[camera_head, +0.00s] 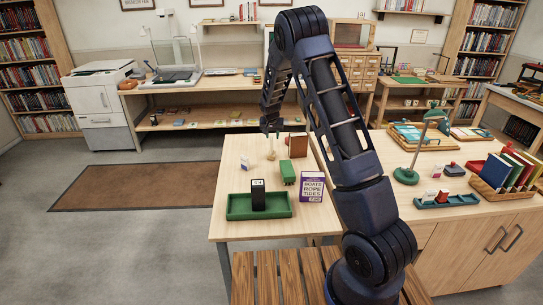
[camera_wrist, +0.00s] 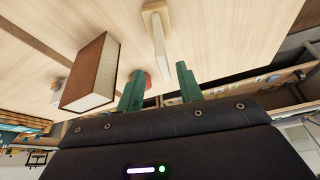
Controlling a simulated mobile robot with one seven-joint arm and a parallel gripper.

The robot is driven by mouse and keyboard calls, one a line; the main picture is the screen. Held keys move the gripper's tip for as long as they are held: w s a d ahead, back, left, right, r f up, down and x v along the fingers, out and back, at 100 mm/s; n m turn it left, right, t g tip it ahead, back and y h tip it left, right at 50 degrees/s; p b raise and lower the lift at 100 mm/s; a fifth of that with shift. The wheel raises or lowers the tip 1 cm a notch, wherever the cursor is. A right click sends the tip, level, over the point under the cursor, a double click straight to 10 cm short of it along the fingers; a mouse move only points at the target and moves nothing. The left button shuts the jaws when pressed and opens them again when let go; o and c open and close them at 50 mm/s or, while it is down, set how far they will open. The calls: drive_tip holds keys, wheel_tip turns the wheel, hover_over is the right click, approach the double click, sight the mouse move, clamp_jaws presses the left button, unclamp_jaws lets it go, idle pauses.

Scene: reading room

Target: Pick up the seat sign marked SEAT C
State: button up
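A small pale upright sign on a wooden base stands on the wooden table, below my gripper in the head view (camera_head: 271,154). In the wrist view the sign (camera_wrist: 160,38) is seen end-on, just beyond the gap between the fingertips. No lettering on it can be read, so I cannot tell whether it is SEAT C. My gripper (camera_wrist: 157,80) is open, with two green fingers apart and nothing between them. In the head view my gripper (camera_head: 270,130) hangs above the table's far part, its fingers hard to make out.
A brown book (camera_wrist: 92,75) stands close to the sign, also in the head view (camera_head: 298,146). A red object (camera_wrist: 146,82) shows beside the left finger. Nearer on the table (camera_head: 226,185) are a green tray (camera_head: 241,212) with a black block, a green object (camera_head: 288,172) and a purple book (camera_head: 312,187).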

drive_tip(key=shift+a+x, duration=0.15)
drive_tip(key=shift+x, duration=1.35)
drive_tip(key=shift+a+x, duration=0.15)
drive_tip(key=shift+x, duration=1.4)
drive_tip(key=shift+s, duration=0.2)
clamp_jaws()
